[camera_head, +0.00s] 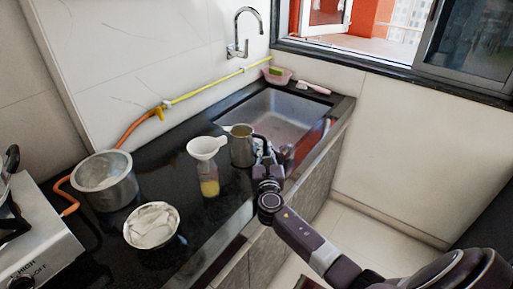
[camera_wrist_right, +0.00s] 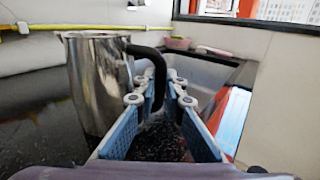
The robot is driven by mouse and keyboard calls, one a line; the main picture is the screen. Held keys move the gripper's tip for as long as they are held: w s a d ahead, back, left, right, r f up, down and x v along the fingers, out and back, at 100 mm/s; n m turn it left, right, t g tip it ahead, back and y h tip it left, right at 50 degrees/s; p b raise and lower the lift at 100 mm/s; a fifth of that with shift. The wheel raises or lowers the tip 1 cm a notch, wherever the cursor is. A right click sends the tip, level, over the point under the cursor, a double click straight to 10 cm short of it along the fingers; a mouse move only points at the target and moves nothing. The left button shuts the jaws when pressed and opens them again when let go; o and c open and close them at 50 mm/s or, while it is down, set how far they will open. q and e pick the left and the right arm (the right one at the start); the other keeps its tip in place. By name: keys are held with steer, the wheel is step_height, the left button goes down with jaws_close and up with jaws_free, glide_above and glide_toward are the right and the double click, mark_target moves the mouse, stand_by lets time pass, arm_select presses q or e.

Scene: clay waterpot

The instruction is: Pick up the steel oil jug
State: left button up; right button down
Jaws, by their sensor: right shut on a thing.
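The steel oil jug (camera_head: 241,147) is a shiny metal vessel near the front corner of the sink. It looks upright; I cannot tell whether its base touches the counter. In the right wrist view the jug (camera_wrist_right: 98,85) fills the left side, with its black curved handle (camera_wrist_right: 158,62) reaching between my fingers. My right gripper (camera_head: 265,150) is at the jug's right side, shut on the handle. In the wrist view its blue-padded fingers (camera_wrist_right: 160,98) stand on both sides of the handle. My left gripper is not in view.
A white funnel (camera_head: 206,147) on a bottle with yellow liquid (camera_head: 209,187) stands close left of the jug. A metal pot (camera_head: 105,181), a bowl (camera_head: 152,226) and a stove (camera_head: 38,237) are farther left. The sink (camera_head: 272,117) lies behind, under a faucet (camera_head: 241,48).

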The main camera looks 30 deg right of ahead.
steer(key=shift+r, duration=0.45)
step_height(320, 180, up, 19)
steer(key=p, duration=0.4)
steer(key=shift+a+r, duration=0.1)
steer(key=shift+r, duration=0.05)
